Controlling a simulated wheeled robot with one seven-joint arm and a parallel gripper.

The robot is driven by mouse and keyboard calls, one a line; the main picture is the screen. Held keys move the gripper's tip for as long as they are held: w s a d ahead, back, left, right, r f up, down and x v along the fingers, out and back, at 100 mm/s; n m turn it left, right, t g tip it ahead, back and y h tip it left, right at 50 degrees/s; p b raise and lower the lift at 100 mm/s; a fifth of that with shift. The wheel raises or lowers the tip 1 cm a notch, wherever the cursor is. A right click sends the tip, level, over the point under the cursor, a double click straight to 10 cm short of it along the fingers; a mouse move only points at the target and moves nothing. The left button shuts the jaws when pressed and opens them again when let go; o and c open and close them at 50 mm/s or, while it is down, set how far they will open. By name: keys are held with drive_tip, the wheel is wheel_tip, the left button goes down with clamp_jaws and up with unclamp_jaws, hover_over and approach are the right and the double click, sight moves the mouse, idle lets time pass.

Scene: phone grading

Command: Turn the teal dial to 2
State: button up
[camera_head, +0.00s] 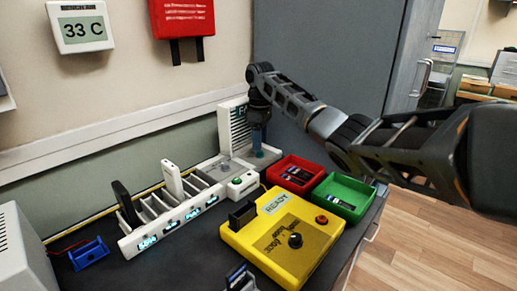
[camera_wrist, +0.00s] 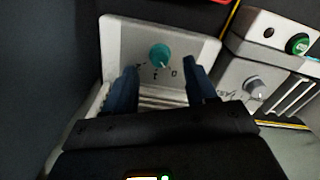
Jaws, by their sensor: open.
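The teal dial (camera_wrist: 160,54) sits on a light grey panel (camera_wrist: 115,35) in the wrist view. Its pale pointer mark faces lower right, near what looks like the 0. Small dark marks run along its lower side, too small to read surely. My gripper (camera_wrist: 161,78) is open and empty. Its two dark blue fingers are on either side below the dial in the picture, apart from it. In the head view my gripper (camera_head: 257,140) points down over the white dial device (camera_head: 234,112), and the dial shows only as a teal bit (camera_head: 259,153).
A white box (camera_head: 242,185) with a green button stands close by. Red (camera_head: 294,172) and green (camera_head: 343,194) trays, a yellow READY device (camera_head: 282,235) and a white slotted rack (camera_head: 165,214) crowd the dark bench. The wall rises just behind.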

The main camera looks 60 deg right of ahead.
sight(260, 154)
drive_tip(key=shift+f, duration=1.8)
drive_tip(key=c, duration=1)
